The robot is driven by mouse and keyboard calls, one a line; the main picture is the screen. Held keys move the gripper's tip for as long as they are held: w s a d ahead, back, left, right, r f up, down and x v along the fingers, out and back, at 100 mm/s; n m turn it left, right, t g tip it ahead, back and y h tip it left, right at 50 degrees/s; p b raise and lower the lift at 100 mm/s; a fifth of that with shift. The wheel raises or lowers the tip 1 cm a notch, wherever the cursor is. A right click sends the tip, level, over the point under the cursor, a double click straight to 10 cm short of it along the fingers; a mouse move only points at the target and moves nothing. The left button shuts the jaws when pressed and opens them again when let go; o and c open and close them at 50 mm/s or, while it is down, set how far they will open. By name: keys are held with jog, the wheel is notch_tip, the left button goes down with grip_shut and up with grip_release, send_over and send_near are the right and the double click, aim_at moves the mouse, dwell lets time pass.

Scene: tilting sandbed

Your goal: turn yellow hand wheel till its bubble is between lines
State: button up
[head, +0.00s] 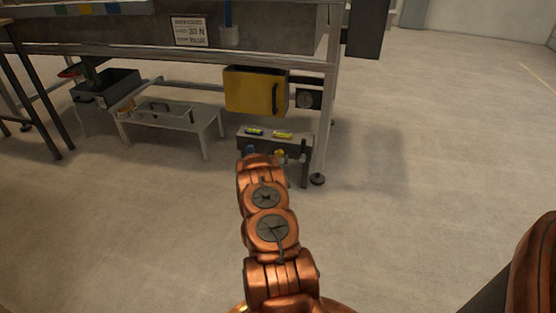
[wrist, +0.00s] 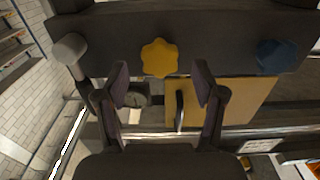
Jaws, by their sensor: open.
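The yellow hand wheel (wrist: 159,58) is a lobed knob on a dark panel, in the upper middle of the wrist view. It shows small in the head view (head: 280,155), partly behind my arm. My gripper (wrist: 161,82) is open, its fingers pointing at the panel. The yellow wheel lies between the fingertips in the picture; I see no contact. A blue hand wheel (wrist: 275,55) is to its right there, and left in the head view (head: 250,152). Two yellow-green vials, left (head: 255,131) and right (head: 283,135), lie on the block's top (head: 266,143). Their bubbles are too small to read.
A yellow cabinet (head: 247,92) with a dark handle hangs above the block, under the bench. A grey knob (wrist: 70,48) sits left of the wheels in the wrist view. A low white table (head: 190,120) stands left; the floor on the right is clear.

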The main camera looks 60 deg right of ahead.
jog(key=shift+x, duration=0.8)
jog(key=c, duration=1.1)
